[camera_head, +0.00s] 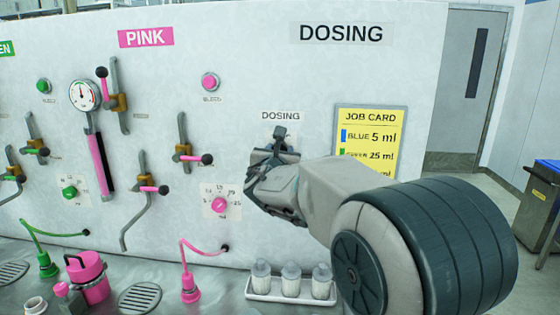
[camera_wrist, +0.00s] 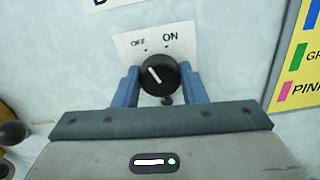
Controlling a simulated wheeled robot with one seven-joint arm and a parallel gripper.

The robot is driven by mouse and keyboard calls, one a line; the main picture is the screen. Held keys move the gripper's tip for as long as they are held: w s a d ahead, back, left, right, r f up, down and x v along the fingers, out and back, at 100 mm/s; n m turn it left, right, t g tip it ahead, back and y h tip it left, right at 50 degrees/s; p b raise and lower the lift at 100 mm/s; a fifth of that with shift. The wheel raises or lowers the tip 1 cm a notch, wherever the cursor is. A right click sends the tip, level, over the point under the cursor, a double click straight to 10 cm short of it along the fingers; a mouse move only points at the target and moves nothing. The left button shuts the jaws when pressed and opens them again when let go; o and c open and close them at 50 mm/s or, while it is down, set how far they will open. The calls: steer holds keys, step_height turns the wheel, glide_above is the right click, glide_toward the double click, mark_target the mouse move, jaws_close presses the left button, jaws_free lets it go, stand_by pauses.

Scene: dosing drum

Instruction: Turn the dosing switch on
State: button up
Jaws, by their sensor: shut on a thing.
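The dosing switch (camera_wrist: 158,75) is a round black knob with a white pointer line on a white plate marked OFF at left and ON at right. Its pointer tilts up and to the left, toward the OFF side. My gripper (camera_wrist: 161,86) has one blue finger on each side of the knob and is shut on it. In the head view my gripper (camera_head: 274,158) is at the panel just below the small DOSING label (camera_head: 280,116). There my gripper hides the switch.
A yellow job card (camera_head: 368,125) hangs just right of my gripper. Left of it are a pink dial (camera_head: 219,204) and a pink-handled lever (camera_head: 190,158). A white tray (camera_head: 262,295) of bottles stands on the counter below.

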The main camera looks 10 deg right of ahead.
steer(key=shift+f+m+b, duration=0.2)
steer(key=shift+m+b, duration=4.9)
steer(key=shift+b, duration=1.65)
steer(key=shift+r, duration=0.1)
steer(key=o, duration=1)
steer(key=shift+s, duration=0.1)
